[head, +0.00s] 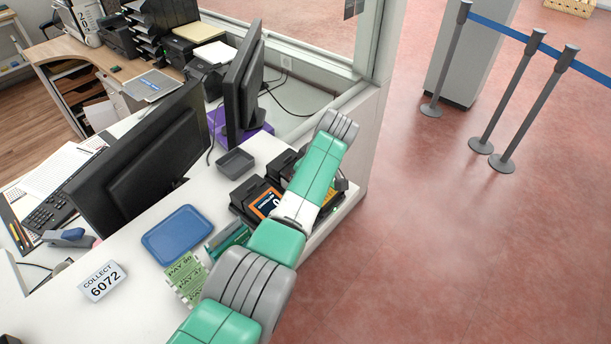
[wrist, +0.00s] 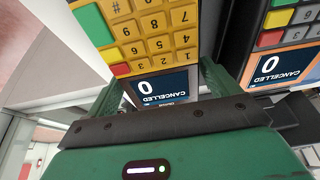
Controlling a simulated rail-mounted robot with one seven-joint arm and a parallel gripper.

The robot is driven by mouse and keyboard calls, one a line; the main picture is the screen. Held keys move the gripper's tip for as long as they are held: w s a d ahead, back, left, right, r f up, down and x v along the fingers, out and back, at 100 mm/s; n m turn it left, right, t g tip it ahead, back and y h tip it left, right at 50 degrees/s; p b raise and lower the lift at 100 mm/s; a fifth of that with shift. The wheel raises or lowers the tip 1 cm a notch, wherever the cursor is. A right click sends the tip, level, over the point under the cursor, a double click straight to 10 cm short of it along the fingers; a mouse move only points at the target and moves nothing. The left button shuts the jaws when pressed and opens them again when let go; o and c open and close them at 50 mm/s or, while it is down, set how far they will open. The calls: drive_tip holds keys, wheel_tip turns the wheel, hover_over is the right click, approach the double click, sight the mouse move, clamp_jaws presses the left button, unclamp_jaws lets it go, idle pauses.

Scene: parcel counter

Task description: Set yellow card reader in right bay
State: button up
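The yellow card reader (wrist: 150,40) shows large and upside down in the wrist view, with colored keys and a screen reading "CANCELLED". My gripper (wrist: 168,88) has its green fingers on both sides of the screen end, apparently touching it. In the head view this orange reader (head: 267,204) sits in a dark dock on the counter, left of my arm.
A grey tray (head: 235,162) and monitors (head: 243,85) stand behind. The counter's right edge drops to the red floor.

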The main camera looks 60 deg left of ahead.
drive_tip(key=shift+o, duration=0.9)
drive_tip(key=p+v, duration=0.2)
drive_tip(key=v, duration=0.5)
drive_tip(key=shift+d+r, duration=0.15)
drive_tip(key=shift+r, duration=0.2)
drive_tip(key=w+d+r+m+t+y, duration=0.1)
drive_tip(key=w+d+r+m+t, duration=0.1)
drive_tip(key=w+d+r+t, duration=0.3)
drive_tip(key=w+d+r+m+y, duration=0.1)
drive_tip(key=w+d+m, duration=0.2)
drive_tip(key=w, duration=0.4)
drive_tip(key=w+d+r+m+t, duration=0.35)
drive_tip(key=d+r+t, duration=0.25)
drive_tip(key=d+r, duration=0.4)
drive_tip(key=w+d+r+m+t, duration=0.2)
drive_tip(key=d+r+m+t, duration=0.45)
drive_tip(key=d, duration=0.65)
drive_tip(key=s+d+r+m+t+h, duration=0.65)
drive_tip(key=s+d+r+t, duration=0.25)
drive_tip(key=s+d+r, duration=1.1)
wheel_tip(320, 180, up, 26)
drive_tip(key=s+a+m+p, duration=0.1)
drive_tip(key=p, duration=2.5)
drive_tip(key=shift+r+y, duration=0.15)
drive_tip(key=shift+y, duration=0.2)
